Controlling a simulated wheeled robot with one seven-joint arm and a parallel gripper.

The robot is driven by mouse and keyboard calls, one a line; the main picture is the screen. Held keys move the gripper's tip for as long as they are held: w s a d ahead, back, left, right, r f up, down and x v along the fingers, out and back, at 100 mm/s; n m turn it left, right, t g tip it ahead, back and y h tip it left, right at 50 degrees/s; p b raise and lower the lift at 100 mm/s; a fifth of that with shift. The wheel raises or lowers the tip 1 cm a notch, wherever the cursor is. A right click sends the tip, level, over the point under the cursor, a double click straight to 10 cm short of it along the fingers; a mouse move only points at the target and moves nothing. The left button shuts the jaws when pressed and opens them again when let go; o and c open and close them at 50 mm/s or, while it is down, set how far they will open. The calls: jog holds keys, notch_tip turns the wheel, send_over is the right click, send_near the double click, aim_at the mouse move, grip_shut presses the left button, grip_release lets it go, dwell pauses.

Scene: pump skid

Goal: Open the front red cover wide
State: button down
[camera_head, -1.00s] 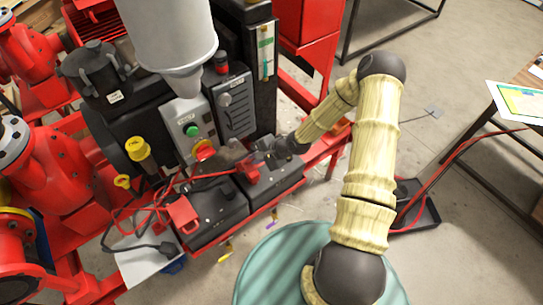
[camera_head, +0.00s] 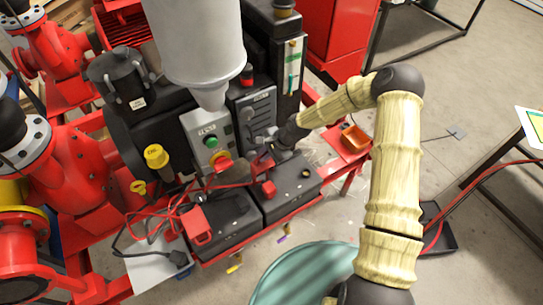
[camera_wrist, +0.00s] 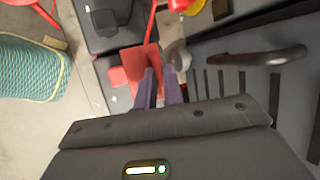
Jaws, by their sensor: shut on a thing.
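My gripper (camera_head: 266,153) is above the right-hand black battery box (camera_head: 296,188), close to the grey panel. In the wrist view its two narrow fingers (camera_wrist: 162,88) are shut on a red cover (camera_wrist: 138,62). The cover appears raised and tilted, standing apart from a small red block (camera_head: 268,188) on the battery top; the block also shows in the wrist view (camera_wrist: 118,76). The fingers hide part of the cover, so its exact angle is unclear. Another red cover (camera_head: 196,225) sits on the left-hand battery box (camera_head: 226,222).
Red cables (camera_head: 160,212) loop left of the batteries. A grey funnel-shaped vessel (camera_head: 195,45) hangs above. A teal drum (camera_head: 305,275) stands in front.

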dwell(0.3)
jog(key=c, duration=1.5)
grip_release()
jog(key=shift+d+r, duration=0.35)
jog(key=b+v, duration=0.4)
jog(key=v, duration=1.2)
jog(key=shift+r+b, duration=0.25)
jog(key=shift+b, duration=0.1)
